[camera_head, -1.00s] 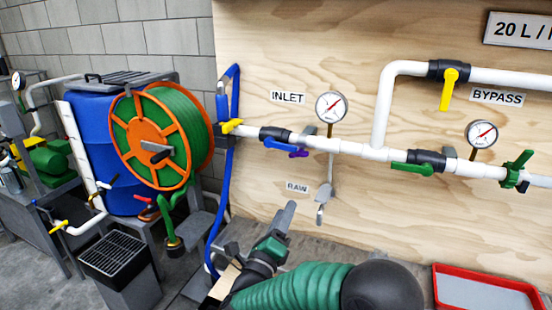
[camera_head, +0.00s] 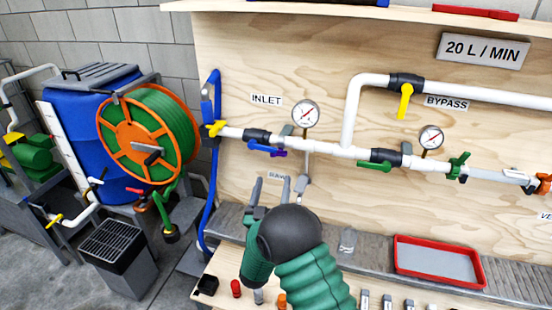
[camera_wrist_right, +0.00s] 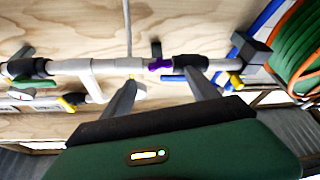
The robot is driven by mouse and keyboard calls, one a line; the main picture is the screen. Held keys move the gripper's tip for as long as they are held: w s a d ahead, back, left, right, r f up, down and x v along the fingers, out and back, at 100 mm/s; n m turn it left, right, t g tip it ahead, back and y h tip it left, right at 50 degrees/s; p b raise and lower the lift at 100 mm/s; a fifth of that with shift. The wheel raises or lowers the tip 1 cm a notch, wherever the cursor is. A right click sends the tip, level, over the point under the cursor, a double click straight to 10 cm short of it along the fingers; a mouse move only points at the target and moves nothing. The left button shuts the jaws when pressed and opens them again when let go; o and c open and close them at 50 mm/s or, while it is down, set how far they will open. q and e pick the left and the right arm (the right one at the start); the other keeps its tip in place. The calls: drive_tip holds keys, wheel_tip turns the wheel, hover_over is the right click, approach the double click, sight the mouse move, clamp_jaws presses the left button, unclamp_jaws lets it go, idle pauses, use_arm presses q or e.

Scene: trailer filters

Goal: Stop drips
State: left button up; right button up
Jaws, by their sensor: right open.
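A white pipe line (camera_head: 330,150) runs across the plywood board. On it sit a black inlet valve (camera_head: 256,136) with a blue handle (camera_head: 262,149), a purple part (camera_head: 279,153), a green-handled valve (camera_head: 375,166) and a green clamp-like fitting (camera_head: 457,166). The bypass valve has a yellow handle (camera_head: 405,100). A grey tap (camera_head: 303,184) hangs below the inlet gauge beside the RAW label. My right gripper (camera_head: 271,190) is open and empty, below the inlet valve. In the right wrist view its fingers (camera_wrist_right: 162,92) stand apart before the pipe. No drips can be made out. My left gripper is out of view.
A red tray (camera_head: 438,238) and a small clear object (camera_head: 347,240) are on the grey ledge. Small parts, including a red one (camera_head: 236,289), line the front bench. A hose reel (camera_head: 150,135), blue barrel (camera_head: 82,140) and grated bin (camera_head: 118,262) stand at left.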

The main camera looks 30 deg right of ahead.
sight(278, 155)
drive_tip(key=x, duration=0.9)
drive_tip(key=shift+s, duration=0.1)
drive_tip(key=c, duration=1.3)
drive_tip(key=shift+c, duration=0.3)
drive_tip(key=m+g+h+b, duration=0.1)
drive_tip(key=m+b, duration=0.2)
drive_tip(key=shift+a+f, duration=0.1)
drive_tip(key=shift+a, duration=0.05)
drive_tip(key=o, duration=1.4)
drive_tip(key=shift+c, duration=0.2)
